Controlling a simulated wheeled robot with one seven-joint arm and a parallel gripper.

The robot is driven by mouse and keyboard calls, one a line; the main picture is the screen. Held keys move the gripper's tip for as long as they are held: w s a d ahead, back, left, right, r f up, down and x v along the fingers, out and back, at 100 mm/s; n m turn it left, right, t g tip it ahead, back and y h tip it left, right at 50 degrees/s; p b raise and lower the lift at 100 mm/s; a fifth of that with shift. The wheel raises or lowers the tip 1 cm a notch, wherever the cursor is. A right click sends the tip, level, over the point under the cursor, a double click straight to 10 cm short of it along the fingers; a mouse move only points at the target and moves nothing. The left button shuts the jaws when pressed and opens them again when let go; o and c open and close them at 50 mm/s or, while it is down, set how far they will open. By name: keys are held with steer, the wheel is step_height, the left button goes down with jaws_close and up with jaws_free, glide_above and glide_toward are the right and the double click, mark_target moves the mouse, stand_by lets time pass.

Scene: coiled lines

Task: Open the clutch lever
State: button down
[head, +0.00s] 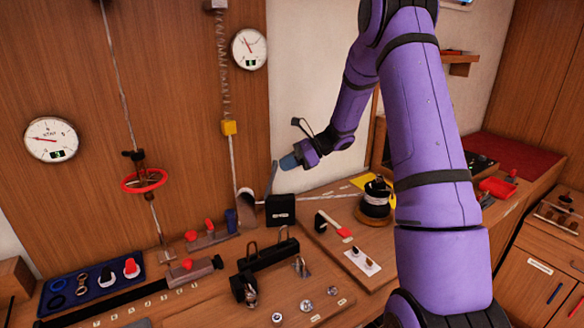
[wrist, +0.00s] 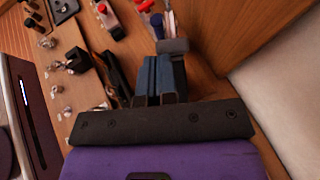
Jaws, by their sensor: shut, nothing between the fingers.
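My gripper (head: 289,162) is shut and empty, its blue fingers pointing down and left. Its shut fingers (wrist: 154,78) also show in the wrist view. A thin grey-blue upright lever (head: 272,177), which looks like the clutch lever, stands just left of the fingertips above a black block (head: 280,209) with a white label. In the wrist view a grey bar end (wrist: 173,46) lies just beyond the fingers, likely the lever's top. I cannot tell whether fingers and lever touch. The lever's lower end is hard to make out.
A rope spool (head: 376,200) and a red-tipped handle (head: 334,225) lie right of the black block. A black rail with loops (head: 268,254) is in front. A red ring (head: 144,180) hangs on a line at left. A white wall (wrist: 280,95) is close at right in the wrist view.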

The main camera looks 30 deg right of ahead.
mark_target(274, 165)
steer(key=a+h, duration=0.1)
steer(key=w+a+r+g+h, duration=0.1)
steer(key=a+h, duration=0.1)
steer(key=shift+w+a+r, duration=0.25)
steer(key=shift+w+a, duration=0.05)
steer(key=shift+a, duration=0.05)
steer(key=shift+w+a+r+g+h, duration=0.1)
steer(key=shift+w+a+g+h, duration=0.1)
steer(key=shift+w+a+h, duration=0.3)
steer(key=shift+w+a+f+g+h, duration=0.1)
steer(key=shift+a+g+h, duration=0.1)
steer(key=shift+a, duration=0.5)
steer(key=shift+w+a+r+g+h, duration=0.1)
steer(key=shift+w+a+g+h, duration=0.15)
steer(key=shift+a, duration=0.35)
